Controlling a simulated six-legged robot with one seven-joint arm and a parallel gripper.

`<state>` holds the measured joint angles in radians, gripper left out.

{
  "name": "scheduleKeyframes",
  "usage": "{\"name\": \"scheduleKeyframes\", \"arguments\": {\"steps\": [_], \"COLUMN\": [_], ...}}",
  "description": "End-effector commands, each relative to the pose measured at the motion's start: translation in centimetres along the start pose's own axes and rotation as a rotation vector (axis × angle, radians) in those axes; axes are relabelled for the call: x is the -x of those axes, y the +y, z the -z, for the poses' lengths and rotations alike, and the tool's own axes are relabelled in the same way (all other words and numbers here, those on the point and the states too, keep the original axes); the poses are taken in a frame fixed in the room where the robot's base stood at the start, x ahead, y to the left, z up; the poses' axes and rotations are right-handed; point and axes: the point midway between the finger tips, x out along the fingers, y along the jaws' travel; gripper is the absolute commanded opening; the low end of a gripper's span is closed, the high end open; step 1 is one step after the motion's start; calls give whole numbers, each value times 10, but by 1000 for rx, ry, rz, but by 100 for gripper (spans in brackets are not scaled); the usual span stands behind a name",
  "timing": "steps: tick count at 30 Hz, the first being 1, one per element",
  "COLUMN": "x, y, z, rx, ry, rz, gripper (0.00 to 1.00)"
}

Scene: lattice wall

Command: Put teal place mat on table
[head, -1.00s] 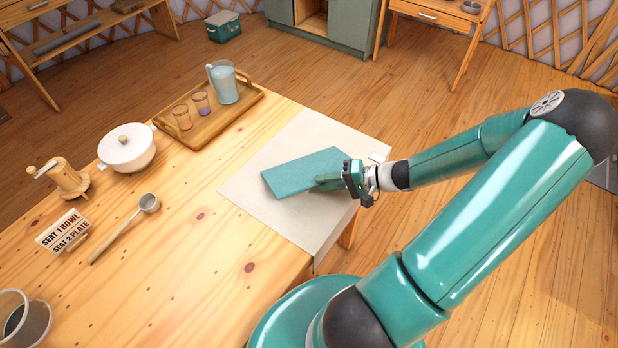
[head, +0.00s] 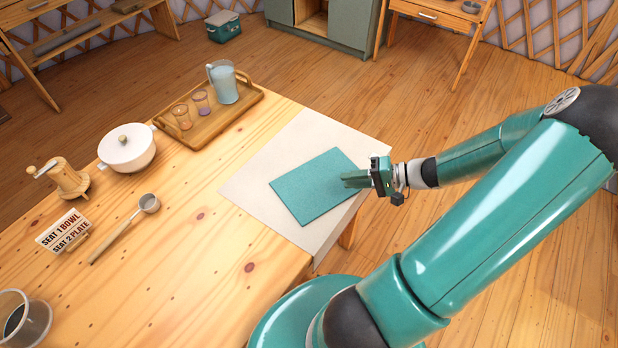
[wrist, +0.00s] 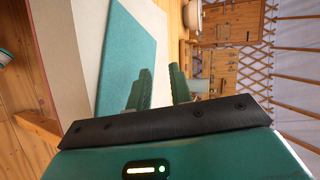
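The teal place mat (head: 312,190) lies flat on the cream cloth at the table's near right corner. In the wrist view the mat (wrist: 125,50) shows just beyond and left of my fingers. My gripper (head: 350,179) is at the mat's right edge, its fingers overlapping that edge in the head view. In the wrist view the gripper (wrist: 160,76) shows its two green fingers apart with a clear gap between them and nothing gripped. The wooden table (head: 190,240) carries the cloth (head: 245,190).
A wooden tray (head: 240,108) with a jug (head: 223,82) and two cups stands behind the cloth. A white lidded pot (head: 127,148), a grinder (head: 66,178), a ladle (head: 125,228), a seat sign (head: 62,231) and a glass cup (head: 24,320) are further left. The table's front middle is clear.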

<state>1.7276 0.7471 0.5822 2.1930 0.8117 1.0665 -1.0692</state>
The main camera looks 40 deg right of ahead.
Motion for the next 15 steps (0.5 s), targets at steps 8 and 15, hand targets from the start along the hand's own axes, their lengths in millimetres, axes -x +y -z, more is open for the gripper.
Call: {"name": "scheduleKeyframes", "arguments": {"steps": [8,15], "x": [29,50], "y": [-31,-55], "z": [1,0], "rx": [3,1], "ry": [3,1], "rz": [-6,-2], "gripper": [21,21]}}
